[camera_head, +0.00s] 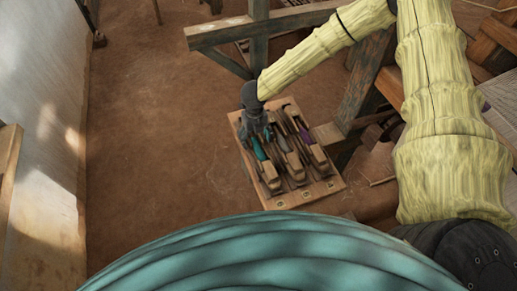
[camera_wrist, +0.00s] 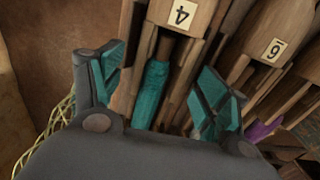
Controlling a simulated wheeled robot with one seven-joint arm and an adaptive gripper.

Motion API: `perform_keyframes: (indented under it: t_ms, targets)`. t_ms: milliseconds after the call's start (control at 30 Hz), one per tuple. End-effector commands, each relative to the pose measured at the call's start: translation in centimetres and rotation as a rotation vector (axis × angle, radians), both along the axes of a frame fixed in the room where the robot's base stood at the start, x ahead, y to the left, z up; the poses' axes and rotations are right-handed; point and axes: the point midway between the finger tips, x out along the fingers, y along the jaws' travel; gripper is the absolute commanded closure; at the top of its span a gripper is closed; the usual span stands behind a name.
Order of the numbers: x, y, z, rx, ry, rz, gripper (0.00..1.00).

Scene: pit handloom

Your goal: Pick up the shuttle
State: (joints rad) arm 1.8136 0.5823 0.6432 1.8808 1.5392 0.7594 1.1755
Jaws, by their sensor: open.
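A wooden shuttle with teal thread (camera_head: 267,171) lies in a wooden rack at the middle of the head view. The wrist view shows its teal thread (camera_wrist: 153,92) and a pale tag that looks like an upside-down 4. My gripper (camera_wrist: 160,72) is open, with one teal-padded finger on each side of this shuttle. In the head view my gripper (camera_head: 257,130) is over the far left part of the rack and hides the shuttle's far end. I cannot tell whether the fingers touch it.
The wooden rack (camera_head: 318,190) holds other shuttles, one with purple thread (camera_head: 316,151). A neighbouring shuttle (camera_wrist: 271,50) with a number tag lies close to the right finger. Loom beams (camera_head: 225,32) stand behind and right. The earthen floor (camera_head: 150,150) at left is clear.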

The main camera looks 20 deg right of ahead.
Motion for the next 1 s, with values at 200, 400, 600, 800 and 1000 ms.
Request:
perform_keyframes:
  t_ms: [200, 400, 600, 800, 1000]
  targets:
    - [0.0, 0.0, 0.0, 0.0, 0.0, 0.0, 0.54]
    - [0.0, 0.0, 0.1, 0.0, -0.001, 0.0, 0.82]
    - [0.0, 0.0, 0.1, 0.0, -0.001, 0.0, 0.82]
    - [0.1, 0.0, 0.8, 0.001, -0.002, -0.002, 0.82]
    - [0.1, 0.0, 2.2, 0.001, -0.003, -0.001, 0.82]
